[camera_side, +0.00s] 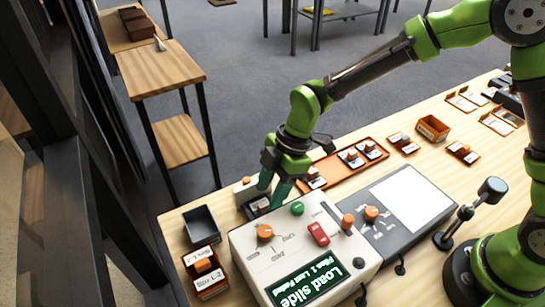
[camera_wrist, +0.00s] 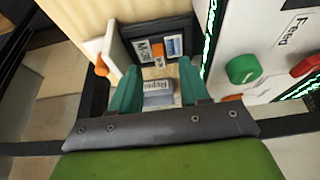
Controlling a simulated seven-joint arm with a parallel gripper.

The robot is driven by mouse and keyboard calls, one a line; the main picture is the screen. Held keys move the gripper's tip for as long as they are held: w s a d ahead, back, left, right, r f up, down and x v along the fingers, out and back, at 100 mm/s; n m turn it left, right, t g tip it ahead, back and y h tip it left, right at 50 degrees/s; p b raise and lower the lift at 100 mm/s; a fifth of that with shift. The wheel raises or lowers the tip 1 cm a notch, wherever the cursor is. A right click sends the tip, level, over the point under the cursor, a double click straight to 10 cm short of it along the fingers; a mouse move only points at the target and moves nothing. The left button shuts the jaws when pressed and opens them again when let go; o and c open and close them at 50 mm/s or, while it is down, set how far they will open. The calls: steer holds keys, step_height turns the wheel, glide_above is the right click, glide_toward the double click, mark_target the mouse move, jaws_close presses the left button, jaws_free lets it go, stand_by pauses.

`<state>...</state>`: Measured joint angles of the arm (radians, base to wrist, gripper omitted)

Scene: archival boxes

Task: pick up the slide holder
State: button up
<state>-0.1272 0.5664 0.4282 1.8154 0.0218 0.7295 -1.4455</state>
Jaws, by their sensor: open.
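My gripper (camera_side: 272,192) is open, with its teal fingers pointing down at a dark bay beside the white machine. In the wrist view, my gripper's fingertips (camera_wrist: 158,68) stand apart. A slide holder with two labelled slides (camera_wrist: 174,46) and a small orange handle (camera_wrist: 160,62) lies in the dark bay (camera_wrist: 185,25), just beyond and between the fingers. In the side view, the fingers partly hide this holder (camera_side: 263,207). A grey labelled block (camera_wrist: 158,86) shows between the fingers, nearer the wrist. I cannot tell whether the fingers touch anything.
The white machine (camera_side: 341,247) with knobs and a green-lettered screen stands right of my gripper. A white panel with an orange knob (camera_wrist: 102,65) stands close left in the wrist view. A dark empty bin (camera_side: 202,225), an orange tray (camera_side: 338,175) and more holders (camera_side: 203,266) sit around.

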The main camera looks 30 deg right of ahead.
mark_target(264, 204)
steer(key=x, duration=0.3)
steer(key=shift+a+f, duration=0.15)
steer(key=shift+f, duration=0.05)
steer(key=shift+c, duration=0.2)
jaws_close()
